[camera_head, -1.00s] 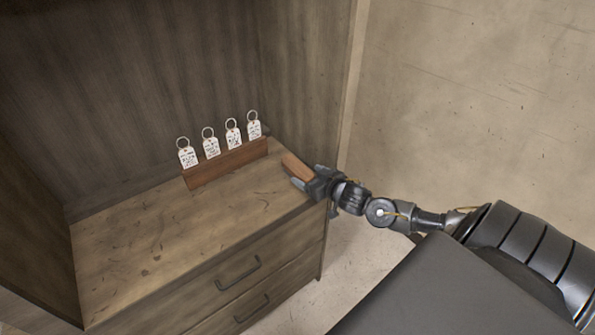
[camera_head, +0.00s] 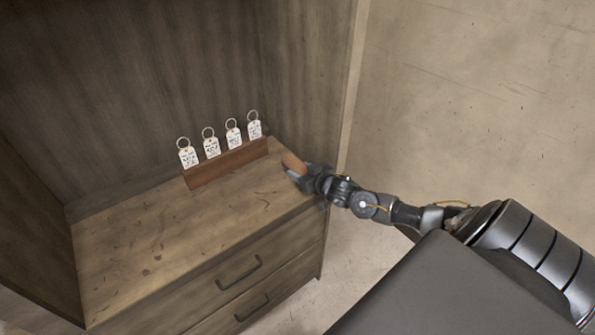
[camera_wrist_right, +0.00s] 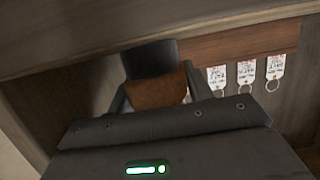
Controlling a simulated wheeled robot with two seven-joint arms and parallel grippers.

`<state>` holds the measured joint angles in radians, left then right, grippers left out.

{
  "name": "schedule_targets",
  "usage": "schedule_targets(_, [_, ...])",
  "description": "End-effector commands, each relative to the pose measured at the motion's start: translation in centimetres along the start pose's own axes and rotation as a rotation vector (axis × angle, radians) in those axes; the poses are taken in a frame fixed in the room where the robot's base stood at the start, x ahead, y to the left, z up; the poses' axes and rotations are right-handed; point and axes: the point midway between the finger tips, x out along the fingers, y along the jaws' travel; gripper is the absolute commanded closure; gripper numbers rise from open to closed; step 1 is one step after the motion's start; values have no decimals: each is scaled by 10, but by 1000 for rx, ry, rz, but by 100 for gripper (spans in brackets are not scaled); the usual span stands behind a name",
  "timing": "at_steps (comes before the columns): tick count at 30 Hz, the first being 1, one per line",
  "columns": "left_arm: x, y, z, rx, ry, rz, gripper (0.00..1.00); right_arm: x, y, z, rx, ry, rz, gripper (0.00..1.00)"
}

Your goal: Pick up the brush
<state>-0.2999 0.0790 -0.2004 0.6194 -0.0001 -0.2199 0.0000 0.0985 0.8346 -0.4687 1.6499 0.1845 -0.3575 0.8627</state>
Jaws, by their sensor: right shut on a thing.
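The brush (camera_head: 292,162) has a brown wooden body and shows at the right end of the cabinet top in the head view. In the right wrist view its brown body (camera_wrist_right: 158,92) sits between my fingers, with a dark block-like part (camera_wrist_right: 150,58) beyond it, likely the bristles. My right gripper (camera_head: 297,173) is shut on the brush. The fingers hide part of it, and I cannot tell whether it touches the cabinet top. My left gripper is not in view.
A wooden rack (camera_head: 228,163) with several white ringed tags stands just left of the brush. The cabinet top (camera_head: 170,250) is bare toward the front left. The cabinet's side wall (camera_head: 310,80) rises close behind my right gripper. Drawers (camera_head: 260,280) are below.

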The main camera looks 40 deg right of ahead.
Motion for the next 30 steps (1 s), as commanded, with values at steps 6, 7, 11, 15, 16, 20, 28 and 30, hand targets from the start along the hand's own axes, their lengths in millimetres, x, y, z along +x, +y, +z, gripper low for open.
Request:
schedule_targets(6, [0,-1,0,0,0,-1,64,0,0,-1,0,1,0,75])
schedule_targets(7, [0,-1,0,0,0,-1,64,0,0,-1,0,1,0,75])
schedule_targets(11, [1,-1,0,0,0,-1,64,-1,0,-5,0,3,0,75])
schedule_targets(15, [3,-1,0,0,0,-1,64,-5,1,-17,-2,3,-1,75])
schedule_targets(16, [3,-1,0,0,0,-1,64,-6,1,-22,-1,4,0,75])
schedule_targets(20, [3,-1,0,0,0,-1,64,-19,-10,-41,1,3,-4,75])
schedule_targets(28, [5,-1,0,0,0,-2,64,-66,-55,-80,4,2,-6,75])
schedule_targets(30, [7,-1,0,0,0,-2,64,-78,-69,-85,5,3,-6,75])
